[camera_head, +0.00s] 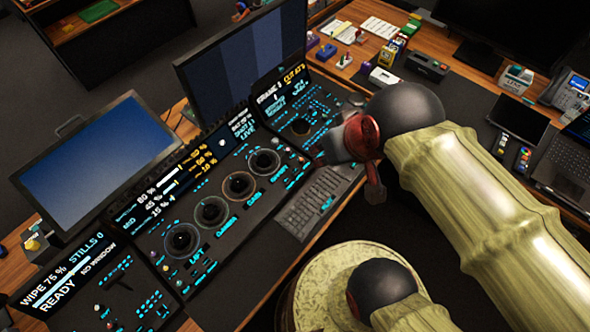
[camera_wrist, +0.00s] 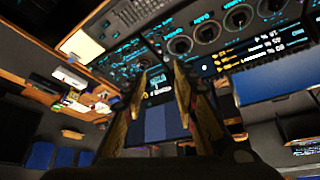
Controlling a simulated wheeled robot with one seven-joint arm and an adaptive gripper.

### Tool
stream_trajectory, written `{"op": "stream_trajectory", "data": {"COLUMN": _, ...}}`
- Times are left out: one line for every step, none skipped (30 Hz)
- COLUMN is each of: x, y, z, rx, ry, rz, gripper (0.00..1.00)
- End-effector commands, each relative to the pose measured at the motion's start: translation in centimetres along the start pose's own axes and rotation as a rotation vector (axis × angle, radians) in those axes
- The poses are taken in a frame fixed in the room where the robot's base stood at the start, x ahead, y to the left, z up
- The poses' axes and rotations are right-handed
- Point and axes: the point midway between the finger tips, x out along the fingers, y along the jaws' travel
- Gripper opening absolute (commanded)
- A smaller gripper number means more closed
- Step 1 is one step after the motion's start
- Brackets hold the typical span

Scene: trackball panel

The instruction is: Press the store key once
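The dark control panel (camera_head: 225,205) carries trackballs with coloured rings and many small cyan-lit keys. Its left section (camera_head: 125,295) sits under a display (camera_head: 70,270) reading "STILLS 0", "WIPE 75 %", "READY" and "NO WINDOW". I cannot read which key is the store key. My gripper (camera_wrist: 161,75) has two fingers apart with nothing between them. In the head view, my gripper (camera_head: 335,145) is near the panel's right section (camera_head: 308,125), partly hidden by my wrist; I cannot tell its height there. The panel's trackballs also show at the top of the wrist view (camera_wrist: 205,30).
A keyboard (camera_head: 318,200) lies right of the trackballs. Two monitors (camera_head: 95,165) (camera_head: 240,60) stand behind the panel. A laptop (camera_head: 570,160), a phone (camera_head: 572,92) and small boxes stand at the right and back. A round yellowish stool (camera_head: 330,280) is in front of the desk.

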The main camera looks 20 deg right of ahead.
Motion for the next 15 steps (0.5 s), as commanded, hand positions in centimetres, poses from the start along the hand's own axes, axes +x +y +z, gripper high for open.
{"op": "stream_trajectory", "data": {"x": 0.0, "y": 0.0, "z": 0.0, "rx": 0.0, "ry": 0.0, "rz": 0.0, "gripper": 0.24}}
{"op": "stream_trajectory", "data": {"x": 0.0, "y": 0.0, "z": 0.0, "rx": 0.0, "ry": 0.0, "rz": 0.0, "gripper": 0.22}}
{"op": "stream_trajectory", "data": {"x": 0.0, "y": 0.0, "z": 0.0, "rx": 0.0, "ry": 0.0, "rz": 0.0, "gripper": 0.2}}
{"op": "stream_trajectory", "data": {"x": 0.0, "y": 0.0, "z": 0.0, "rx": 0.0, "ry": 0.0, "rz": 0.0, "gripper": 0.18}}
{"op": "stream_trajectory", "data": {"x": 0.0, "y": 0.0, "z": 0.0, "rx": 0.0, "ry": 0.0, "rz": 0.0, "gripper": 0.17}}
{"op": "stream_trajectory", "data": {"x": 0.0, "y": 0.0, "z": 0.0, "rx": 0.0, "ry": 0.0, "rz": 0.0, "gripper": 0.14}}
{"op": "stream_trajectory", "data": {"x": 0.0, "y": 0.0, "z": 0.0, "rx": 0.0, "ry": 0.0, "rz": 0.0, "gripper": 0.13}}
{"op": "stream_trajectory", "data": {"x": 0.0, "y": 0.0, "z": 0.0, "rx": 0.0, "ry": 0.0, "rz": 0.0, "gripper": 0.11}}
{"op": "stream_trajectory", "data": {"x": 0.0, "y": 0.0, "z": 0.0, "rx": 0.0, "ry": 0.0, "rz": 0.0, "gripper": 0.09}}
{"op": "stream_trajectory", "data": {"x": 0.0, "y": 0.0, "z": 0.0, "rx": 0.0, "ry": 0.0, "rz": 0.0, "gripper": 0.07}}
{"op": "stream_trajectory", "data": {"x": 0.0, "y": 0.0, "z": 0.0, "rx": 0.0, "ry": 0.0, "rz": 0.0, "gripper": 0.05}}
{"op": "stream_trajectory", "data": {"x": 0.0, "y": 0.0, "z": 0.0, "rx": 0.0, "ry": 0.0, "rz": 0.0, "gripper": 0.03}}
{"op": "stream_trajectory", "data": {"x": 0.0, "y": 0.0, "z": 0.0, "rx": 0.0, "ry": 0.0, "rz": 0.0, "gripper": 0.01}}
{"op": "stream_trajectory", "data": {"x": 0.0, "y": 0.0, "z": 0.0, "rx": 0.0, "ry": 0.0, "rz": 0.0, "gripper": 0.0}}
{"op": "stream_trajectory", "data": {"x": 0.0, "y": 0.0, "z": 0.0, "rx": 0.0, "ry": 0.0, "rz": 0.0, "gripper": 0.0}}
